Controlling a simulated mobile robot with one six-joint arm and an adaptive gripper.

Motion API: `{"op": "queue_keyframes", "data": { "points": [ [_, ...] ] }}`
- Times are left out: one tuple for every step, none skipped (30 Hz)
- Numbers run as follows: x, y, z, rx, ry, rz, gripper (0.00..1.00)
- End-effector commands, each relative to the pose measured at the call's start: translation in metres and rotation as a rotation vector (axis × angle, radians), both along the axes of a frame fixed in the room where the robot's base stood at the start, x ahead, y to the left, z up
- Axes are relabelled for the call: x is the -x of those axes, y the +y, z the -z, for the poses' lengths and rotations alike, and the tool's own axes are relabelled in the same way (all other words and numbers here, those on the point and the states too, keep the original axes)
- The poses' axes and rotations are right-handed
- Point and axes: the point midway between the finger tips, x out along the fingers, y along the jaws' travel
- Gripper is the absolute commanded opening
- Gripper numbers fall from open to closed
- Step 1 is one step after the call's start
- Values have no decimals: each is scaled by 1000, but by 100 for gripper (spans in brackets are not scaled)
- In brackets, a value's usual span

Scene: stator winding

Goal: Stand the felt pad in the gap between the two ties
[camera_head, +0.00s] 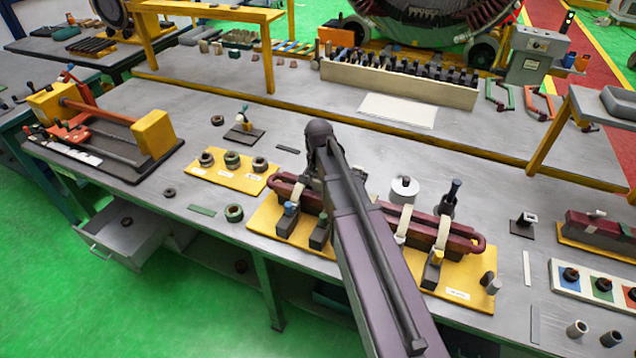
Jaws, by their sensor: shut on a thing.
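A dark red coil bar (462,243) with rounded ends lies across a yellow board (262,222) on the bench. Between the two right ties the bar shows bare. My gripper (314,178) is mostly hidden behind my arm, over the left part of the bar. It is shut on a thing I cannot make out. The felt pad cannot be identified with certainty; a flat green strip (201,210) lies on the bench to the left.
A white spool (404,188) and a dark upright tool (449,199) stand behind the bar. Dark clamp blocks (319,234) stand at its front. Bench behind the bar is partly clear.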

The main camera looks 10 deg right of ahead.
Motion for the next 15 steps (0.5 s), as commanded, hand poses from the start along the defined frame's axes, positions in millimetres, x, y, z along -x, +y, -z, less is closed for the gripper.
{"op": "queue_keyframes", "data": {
  "points": [
    [0, 0, 2, 0, 0, 0, 33],
    [0, 0, 2, 0, 0, 0, 33],
    [0, 0, 2, 0, 0, 0, 33],
    [0, 0, 2, 0, 0, 0, 33],
    [0, 0, 2, 0, 0, 0, 33],
    [0, 0, 3, 0, 0, -1, 33],
    [0, 0, 2, 0, 0, -1, 33],
    [0, 0, 2, 0, 0, -1, 33],
    [0, 0, 2, 0, 0, -1, 33],
    [0, 0, 2, 0, 0, -1, 33],
    [0, 0, 2, 0, 0, -1, 33],
    [0, 1, 2, 0, 0, -1, 33],
    [0, 1, 2, 0, 0, -1, 33],
    [0, 1, 2, 0, 0, -1, 33],
    [0, 1, 2, 0, 0, -2, 64]
  ]
}}
